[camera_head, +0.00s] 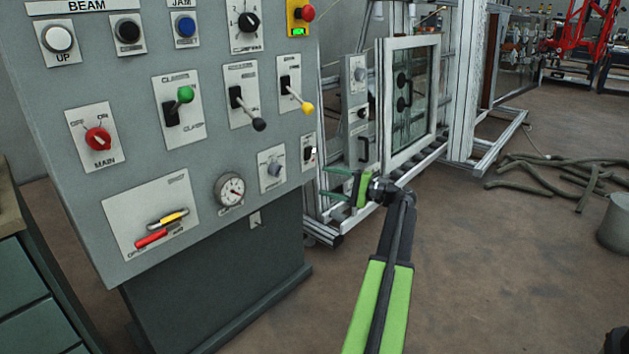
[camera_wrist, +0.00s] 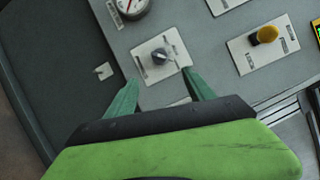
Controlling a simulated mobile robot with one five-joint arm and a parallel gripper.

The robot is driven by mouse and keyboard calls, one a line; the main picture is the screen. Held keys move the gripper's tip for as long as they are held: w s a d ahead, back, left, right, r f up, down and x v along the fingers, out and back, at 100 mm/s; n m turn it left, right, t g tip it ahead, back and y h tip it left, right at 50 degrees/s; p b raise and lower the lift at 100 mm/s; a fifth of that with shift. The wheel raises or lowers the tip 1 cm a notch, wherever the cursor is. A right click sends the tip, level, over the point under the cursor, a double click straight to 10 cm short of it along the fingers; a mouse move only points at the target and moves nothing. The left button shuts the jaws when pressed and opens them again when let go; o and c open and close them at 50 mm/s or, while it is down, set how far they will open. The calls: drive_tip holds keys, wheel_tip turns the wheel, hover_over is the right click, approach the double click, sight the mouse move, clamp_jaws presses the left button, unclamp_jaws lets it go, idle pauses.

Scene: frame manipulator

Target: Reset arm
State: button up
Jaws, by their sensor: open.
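My gripper (camera_head: 338,185) is at the end of my green and black arm, near the lower right edge of the grey control panel (camera_head: 135,200). In the wrist view my gripper (camera_wrist: 158,90) has its two green fingers apart, with nothing between them. Beyond the fingertips is a small grey knob (camera_wrist: 160,56) on a pale plate. I cannot tell how far the fingertips are from the panel.
The panel carries a gauge (camera_head: 230,189), a red main switch (camera_head: 97,138), several levers and buttons. A framed glass unit (camera_head: 409,95) stands behind my gripper. Hoses (camera_head: 570,175) lie on the floor at right, near a grey bin (camera_head: 614,224). Open floor lies right of my arm.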

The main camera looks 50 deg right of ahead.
drive_tip(key=shift+s, duration=0.15)
idle(0.3)
drive_tip(key=w+a+f+n+g+y+p, duration=0.1)
drive_tip(key=w+a+f+n+g, duration=0.2)
drive_tip(key=w+a, duration=0.45)
drive_tip(key=w+a+f+n+g+y, duration=0.1)
drive_tip(key=w+a+f+g, duration=0.3)
drive_tip(key=a, duration=0.7)
drive_tip(key=w+a+f+n+g+p, duration=0.1)
drive_tip(key=w+a+f+n+g, duration=0.2)
drive_tip(key=a, duration=0.7)
drive_tip(key=w+a+f+n+g+p, duration=0.15)
drive_tip(key=a+f, duration=0.25)
drive_tip(key=a, duration=0.7)
drive_tip(key=s+a+f+n+g+h+p, duration=0.1)
drive_tip(key=s+a+f+n+g+h, duration=0.15)
drive_tip(key=a, duration=0.55)
drive_tip(key=s+a+f+n+g+h, duration=0.1)
drive_tip(key=s+a+n+g+h, duration=0.15)
drive_tip(key=a, duration=0.45)
drive_tip(key=s+a+f+n+g+h+p, duration=0.1)
drive_tip(key=s+a+f+n+h, duration=0.2)
drive_tip(key=a, duration=0.5)
wheel_tip(320, 180, up, 39)
drive_tip(key=p, duration=3.7)
drive_tip(key=shift+w+d+f+n+p, duration=0.15)
drive_tip(key=shift+w+d+n+p, duration=0.15)
drive_tip(key=shift+n+p, duration=0.05)
